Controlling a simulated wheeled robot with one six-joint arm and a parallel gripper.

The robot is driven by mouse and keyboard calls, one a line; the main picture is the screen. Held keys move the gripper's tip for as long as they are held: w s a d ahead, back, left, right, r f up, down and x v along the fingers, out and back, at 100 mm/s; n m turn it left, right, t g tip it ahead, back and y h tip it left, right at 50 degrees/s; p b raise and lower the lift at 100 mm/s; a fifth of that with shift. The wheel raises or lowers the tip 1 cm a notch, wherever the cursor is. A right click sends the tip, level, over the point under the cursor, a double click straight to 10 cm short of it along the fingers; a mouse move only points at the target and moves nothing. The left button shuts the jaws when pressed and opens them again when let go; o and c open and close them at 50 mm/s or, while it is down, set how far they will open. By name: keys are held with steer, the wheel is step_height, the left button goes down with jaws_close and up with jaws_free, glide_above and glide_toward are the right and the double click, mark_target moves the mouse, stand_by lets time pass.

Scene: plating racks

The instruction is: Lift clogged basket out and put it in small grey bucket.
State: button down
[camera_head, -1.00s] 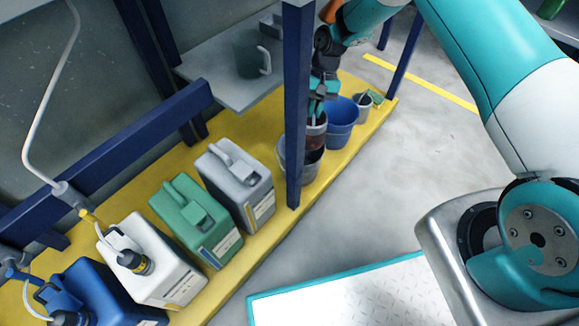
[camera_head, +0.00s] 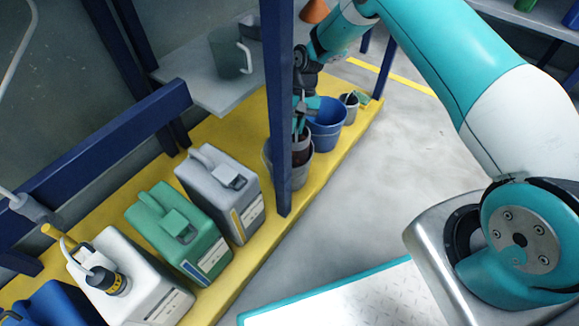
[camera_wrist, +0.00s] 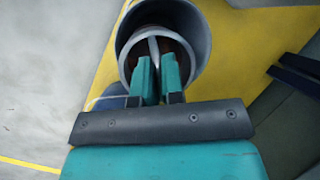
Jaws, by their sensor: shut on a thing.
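The clogged basket (camera_head: 301,146) is a round container with a dark reddish-brown side, partly hidden by the blue post. It sits inside the mouth of the small grey bucket (camera_head: 307,173), its top about level with the bucket rim or slightly above. My gripper (camera_head: 300,128) points down and is shut on the basket's handle. In the wrist view, the teal fingers (camera_wrist: 157,75) close on the pale handle across the basket (camera_wrist: 176,48). The grey bucket's rim (camera_wrist: 205,30) surrounds the basket there. I cannot tell whether the basket rests on the bucket floor.
A blue bucket (camera_head: 327,128) stands just behind the grey one, with a small grey pot (camera_head: 349,106) beyond. A blue post (camera_head: 279,110) rises close to my gripper. Grey (camera_head: 222,190), green (camera_head: 180,235) and white (camera_head: 130,280) jugs line the yellow platform (camera_head: 255,250). A mug (camera_head: 230,55) stands on the shelf.

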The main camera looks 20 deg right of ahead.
steer(key=c, duration=1.1)
jaws_free()
steer(key=shift+c, duration=0.2)
steer(key=p+v, duration=0.3)
steer(key=v, duration=0.4)
steer(key=shift+r, duration=0.25)
steer(key=shift+w+d, duration=0.1)
steer(key=shift+d, duration=0.05)
